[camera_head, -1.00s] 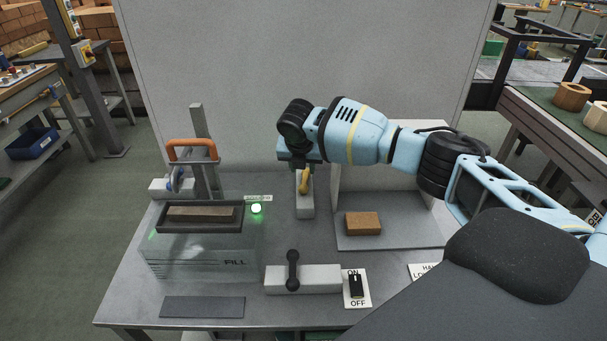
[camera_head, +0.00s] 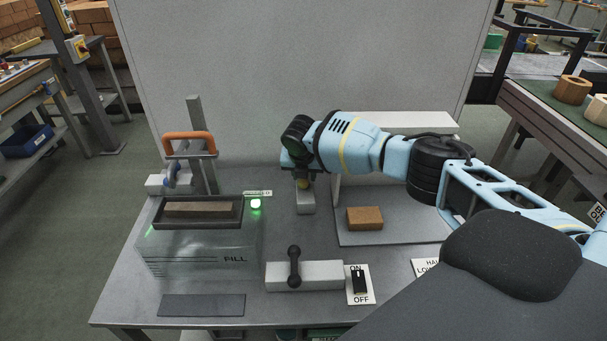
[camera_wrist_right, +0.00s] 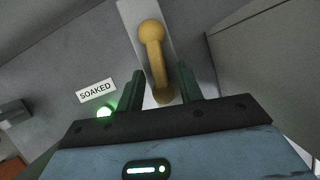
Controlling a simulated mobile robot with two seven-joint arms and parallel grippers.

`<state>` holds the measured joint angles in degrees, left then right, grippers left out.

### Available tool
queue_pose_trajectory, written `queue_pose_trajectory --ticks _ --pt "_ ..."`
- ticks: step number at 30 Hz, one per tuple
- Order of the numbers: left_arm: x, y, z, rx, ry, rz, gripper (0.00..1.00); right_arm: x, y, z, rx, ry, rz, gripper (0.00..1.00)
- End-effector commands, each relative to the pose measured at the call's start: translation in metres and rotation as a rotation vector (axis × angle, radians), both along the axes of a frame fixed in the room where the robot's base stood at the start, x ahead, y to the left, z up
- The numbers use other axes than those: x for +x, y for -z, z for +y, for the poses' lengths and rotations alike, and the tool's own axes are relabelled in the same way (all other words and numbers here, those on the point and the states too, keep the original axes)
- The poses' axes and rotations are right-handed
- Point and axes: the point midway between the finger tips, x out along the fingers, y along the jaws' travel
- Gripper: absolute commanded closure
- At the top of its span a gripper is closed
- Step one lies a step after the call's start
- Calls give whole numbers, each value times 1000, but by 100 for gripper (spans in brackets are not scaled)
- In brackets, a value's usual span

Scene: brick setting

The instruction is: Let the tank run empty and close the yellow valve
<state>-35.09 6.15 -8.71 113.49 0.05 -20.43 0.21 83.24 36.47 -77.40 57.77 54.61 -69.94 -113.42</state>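The clear tank (camera_head: 205,262), marked FILL, stands at the left of the table; I cannot make out a water level. The yellow valve (camera_wrist_right: 153,52) has a lever on a pale block, which also shows in the head view (camera_head: 306,204). My right gripper (camera_wrist_right: 160,82) is open over it, with one finger on each side of the lever's near end. In the head view the gripper (camera_head: 303,173) hides most of the lever. A green lamp (camera_head: 256,203) glows by the tank, next to a label reading SOAKED (camera_wrist_right: 96,91). My left gripper is out of view.
A brick (camera_head: 200,209) lies in the tray above the tank, below an orange handle (camera_head: 190,137). A black-levered valve (camera_head: 294,266) and an ON/OFF switch (camera_head: 359,282) are at the front. Another brick (camera_head: 364,218) lies on a grey plate at right.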

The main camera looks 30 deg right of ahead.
Motion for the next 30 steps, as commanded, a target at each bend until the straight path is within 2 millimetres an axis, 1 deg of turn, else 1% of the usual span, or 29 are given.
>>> queue_pose_trajectory --ticks 2,3,11,24,30 --pt "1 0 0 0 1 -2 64 0 -1 0 1 0 -1 64" --pt "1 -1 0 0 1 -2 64 0 -1 0 0 0 0 66" --pt "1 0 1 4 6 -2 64 0 -1 0 0 0 0 100" --pt "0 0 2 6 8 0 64 0 0 1 0 36 0 100" --pt "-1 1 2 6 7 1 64 1 1 3 0 84 2 100"
